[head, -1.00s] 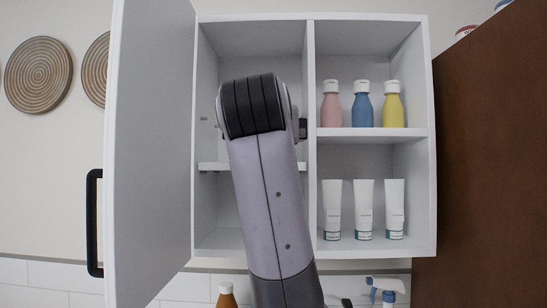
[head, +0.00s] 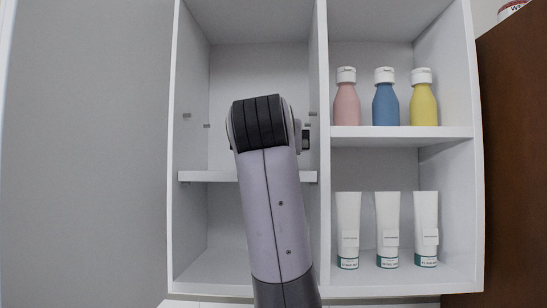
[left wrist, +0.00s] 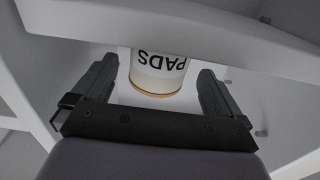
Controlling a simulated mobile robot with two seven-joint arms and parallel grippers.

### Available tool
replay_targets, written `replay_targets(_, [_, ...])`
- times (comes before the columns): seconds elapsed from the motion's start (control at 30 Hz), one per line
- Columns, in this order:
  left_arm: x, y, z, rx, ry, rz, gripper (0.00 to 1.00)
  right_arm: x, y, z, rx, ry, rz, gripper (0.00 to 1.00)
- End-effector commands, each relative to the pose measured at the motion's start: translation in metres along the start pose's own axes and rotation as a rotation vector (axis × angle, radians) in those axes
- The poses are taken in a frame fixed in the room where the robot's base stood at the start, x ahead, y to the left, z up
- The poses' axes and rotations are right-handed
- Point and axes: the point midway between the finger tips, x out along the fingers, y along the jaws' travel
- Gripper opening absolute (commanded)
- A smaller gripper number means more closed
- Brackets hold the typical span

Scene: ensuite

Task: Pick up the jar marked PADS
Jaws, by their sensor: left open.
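The jar marked PADS (left wrist: 160,76) shows in the left wrist view, where its lettering is upside down. It is white with a tan band at its end lower in the picture; its other end is hidden behind the shelf board. My left gripper (left wrist: 157,66) is open, with one dark finger to each side of the jar and visible gaps between. I cannot tell how deep the jar sits between the fingers. In the head view the jar and the gripper's fingers are hidden behind my left arm. My right gripper is not in view.
A white open cabinet has a left shelf board (head: 203,176), which also crosses the left wrist view (left wrist: 190,35). Right of the divider (head: 322,230) stand bottles (head: 386,101) above and white tubes (head: 388,220) below. The open door (head: 85,150) fills the left; a brown panel (head: 515,170) is right.

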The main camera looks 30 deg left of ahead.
Motion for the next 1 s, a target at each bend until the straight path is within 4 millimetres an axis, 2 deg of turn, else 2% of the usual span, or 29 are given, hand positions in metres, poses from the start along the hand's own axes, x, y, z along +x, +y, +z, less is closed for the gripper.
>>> replay_targets(0.1, [0.020,0.001,-0.003,0.002,-0.005,-0.001,1.00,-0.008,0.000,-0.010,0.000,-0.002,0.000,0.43])
replay_targets(0.23, [0.037,0.001,-0.002,0.002,-0.002,-0.002,1.00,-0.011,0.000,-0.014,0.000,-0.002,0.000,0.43])
replay_targets(0.53, [0.044,0.001,0.001,0.000,-0.001,0.001,1.00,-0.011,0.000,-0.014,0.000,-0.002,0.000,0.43])
replay_targets(0.57, [0.044,0.001,0.001,0.000,-0.001,0.000,0.97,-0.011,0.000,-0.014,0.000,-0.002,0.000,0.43])
replay_targets(0.73, [0.044,0.001,0.001,0.000,-0.001,0.000,0.41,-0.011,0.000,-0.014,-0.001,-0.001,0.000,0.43])
replay_targets(0.77, [0.044,0.001,0.001,0.000,-0.001,0.000,0.38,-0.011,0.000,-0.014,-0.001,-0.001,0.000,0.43])
replay_targets(1.0, [0.043,0.001,-0.001,0.000,0.002,0.000,0.38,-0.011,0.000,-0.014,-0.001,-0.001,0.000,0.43])
